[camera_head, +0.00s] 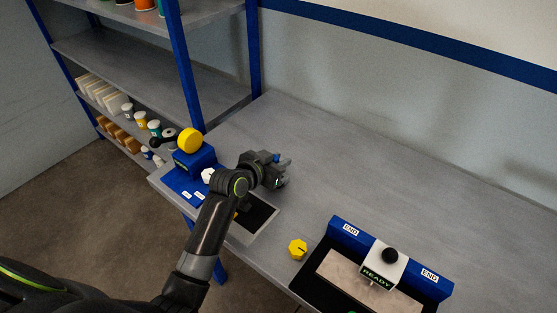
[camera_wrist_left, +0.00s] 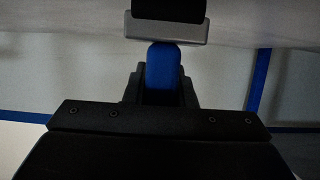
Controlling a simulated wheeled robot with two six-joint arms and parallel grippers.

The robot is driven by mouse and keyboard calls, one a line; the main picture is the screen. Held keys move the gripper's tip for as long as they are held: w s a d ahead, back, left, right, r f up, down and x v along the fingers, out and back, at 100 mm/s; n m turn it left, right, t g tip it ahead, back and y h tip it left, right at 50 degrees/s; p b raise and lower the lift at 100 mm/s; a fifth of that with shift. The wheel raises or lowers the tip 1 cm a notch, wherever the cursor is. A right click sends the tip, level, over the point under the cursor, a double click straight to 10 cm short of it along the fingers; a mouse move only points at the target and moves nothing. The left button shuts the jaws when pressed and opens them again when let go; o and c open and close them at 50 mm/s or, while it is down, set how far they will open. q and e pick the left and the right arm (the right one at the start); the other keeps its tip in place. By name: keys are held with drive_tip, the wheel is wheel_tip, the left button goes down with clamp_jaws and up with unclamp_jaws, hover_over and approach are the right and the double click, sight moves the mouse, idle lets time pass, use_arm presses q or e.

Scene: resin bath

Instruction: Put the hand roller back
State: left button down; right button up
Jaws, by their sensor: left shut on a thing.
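My left gripper (camera_head: 277,170) is above the grey bench, right of the blue stand, and is shut on the hand roller. In the left wrist view the roller's blue handle (camera_wrist_left: 163,68) sits between the fingers, with a grey bracket (camera_wrist_left: 166,28) and a black part beyond it at the top edge. In the head view the gripper hides most of the roller; only a small blue bit shows at the fingertips. My right gripper is not in view.
A blue stand (camera_head: 187,183) with a yellow disc (camera_head: 189,140) is at the bench's left end, beside a dark pad (camera_head: 259,213) partly behind my arm. A yellow knob (camera_head: 298,249) and a blue END fence (camera_head: 348,237) are in front. The bench's back is clear.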

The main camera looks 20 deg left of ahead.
use_arm(q)
drive_tip(key=c, duration=1.6)
unclamp_jaws()
drive_tip(key=shift+f, duration=0.15)
drive_tip(key=shift+c, duration=0.2)
drive_tip(key=o, duration=0.4)
drive_tip(key=shift+o, duration=0.2)
drive_tip(key=shift+r, duration=0.25)
drive_tip(key=shift+s, duration=0.2)
drive_tip(key=v, duration=1.1)
drive_tip(key=shift+s+r+b, duration=0.15)
drive_tip(key=shift+s+b, duration=0.1)
drive_tip(key=shift+b, duration=0.1)
drive_tip(key=shift+a, duration=0.1)
